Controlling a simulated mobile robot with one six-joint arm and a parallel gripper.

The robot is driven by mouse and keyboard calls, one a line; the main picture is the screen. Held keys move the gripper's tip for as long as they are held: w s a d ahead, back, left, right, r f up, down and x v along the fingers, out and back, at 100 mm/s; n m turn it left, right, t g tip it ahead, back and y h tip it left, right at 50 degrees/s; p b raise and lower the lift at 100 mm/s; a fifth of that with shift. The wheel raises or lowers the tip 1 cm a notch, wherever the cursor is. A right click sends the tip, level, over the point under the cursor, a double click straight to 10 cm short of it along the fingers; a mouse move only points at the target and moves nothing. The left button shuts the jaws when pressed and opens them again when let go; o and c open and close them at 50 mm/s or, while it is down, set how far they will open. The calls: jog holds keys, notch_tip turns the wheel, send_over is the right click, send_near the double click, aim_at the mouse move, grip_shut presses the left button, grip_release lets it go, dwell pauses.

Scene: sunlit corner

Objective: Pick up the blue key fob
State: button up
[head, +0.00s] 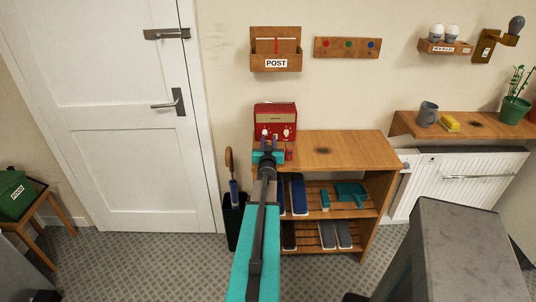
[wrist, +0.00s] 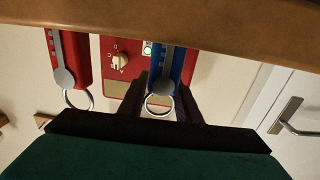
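The blue key fob (wrist: 186,68), with a grey strap and a metal ring, shows in the wrist view against the wooden edge at the top. My gripper (wrist: 163,92) has its two dark fingers apart, one on each side of the fob's ring end. I cannot tell whether either finger touches the fob. In the head view my gripper (head: 268,143) is over the cabinet's left end, in front of the red radio, and the arm hides the blue fob. A red key fob (wrist: 66,60) of the same form is to the left in the wrist view.
The red radio (head: 275,118) stands just behind my gripper, on the wooden cabinet (head: 340,150). The cabinet top to the right is clear. The white door (head: 130,130) and an umbrella stand (head: 235,215) are to the left. The post rack (head: 275,60) hangs above.

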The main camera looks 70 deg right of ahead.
jog(key=c, duration=0.4)
jog(key=shift+r, duration=0.1)
jog(key=shift+c, duration=0.2)
jog(key=shift+r+b, duration=0.55)
jog(key=shift+r, duration=0.45)
jog(key=s+a+r+p, duration=0.3)
jog(key=s+a+p, duration=0.6)
jog(key=a, duration=0.3)
jog(key=shift+s, duration=0.55)
jog(key=shift+a+f+p, duration=0.1)
jog(key=shift+a+p, duration=0.05)
jog(key=shift+p, duration=0.15)
